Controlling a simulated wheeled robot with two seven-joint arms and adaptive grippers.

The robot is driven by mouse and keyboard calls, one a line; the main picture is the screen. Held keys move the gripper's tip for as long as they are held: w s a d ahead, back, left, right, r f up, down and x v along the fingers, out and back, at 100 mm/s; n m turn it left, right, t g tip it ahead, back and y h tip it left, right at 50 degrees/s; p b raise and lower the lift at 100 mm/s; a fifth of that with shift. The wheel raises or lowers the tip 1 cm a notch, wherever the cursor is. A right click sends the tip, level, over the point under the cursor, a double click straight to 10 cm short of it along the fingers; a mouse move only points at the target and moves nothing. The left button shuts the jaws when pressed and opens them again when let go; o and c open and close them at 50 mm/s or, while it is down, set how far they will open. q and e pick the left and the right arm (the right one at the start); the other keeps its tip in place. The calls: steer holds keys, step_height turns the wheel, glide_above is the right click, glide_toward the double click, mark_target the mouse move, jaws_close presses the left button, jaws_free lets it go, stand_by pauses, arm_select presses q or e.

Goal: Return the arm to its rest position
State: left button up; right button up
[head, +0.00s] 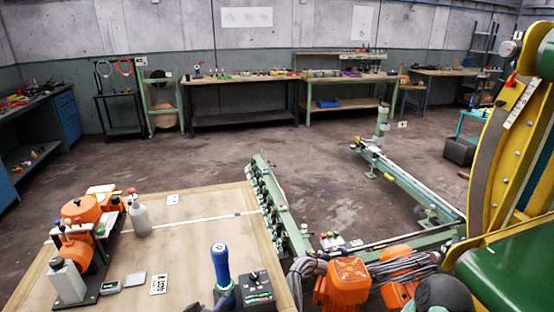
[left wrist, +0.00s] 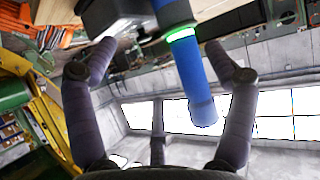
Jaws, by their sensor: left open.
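My left gripper (left wrist: 160,48) is open in the left wrist view, its dark fingers spread apart. A blue handle (left wrist: 190,70) with a glowing green ring shows between the fingers in that picture. No finger clearly closes on it, and I cannot tell how far it is from the fingers. In the head view the blue handle (head: 220,265) stands upright at the front of the wooden table (head: 185,225). I cannot make out my left gripper there. My right gripper is in neither view.
A black control box (head: 256,290) stands right of the handle. An orange machine (head: 80,210) and a grey bottle (head: 139,218) are at the table's left. A green rail frame (head: 280,210) borders the right edge. Orange motors (head: 347,283) and a yellow machine (head: 510,120) lie farther right. Open floor (head: 210,150) lies behind.

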arm_select(q)
steer(key=s+d+f+n+g+p, duration=0.1)
steer(key=s+d+f+g, duration=0.1)
steer(key=s+f, duration=0.4)
steer(key=s+d+f+n+g+h+p, duration=0.1)
steer(key=s+f+g, duration=0.4)
steer(key=f, duration=0.5)
steer(key=s+d+f+n+g+h+p, duration=0.1)
steer(key=s+d+f+g+p, duration=0.2)
steer(key=s+f, duration=0.5)
steer(key=shift+s+d+f+g, duration=0.2)
steer(key=shift+d+f+g, duration=0.15)
steer(key=shift+f+g, duration=0.2)
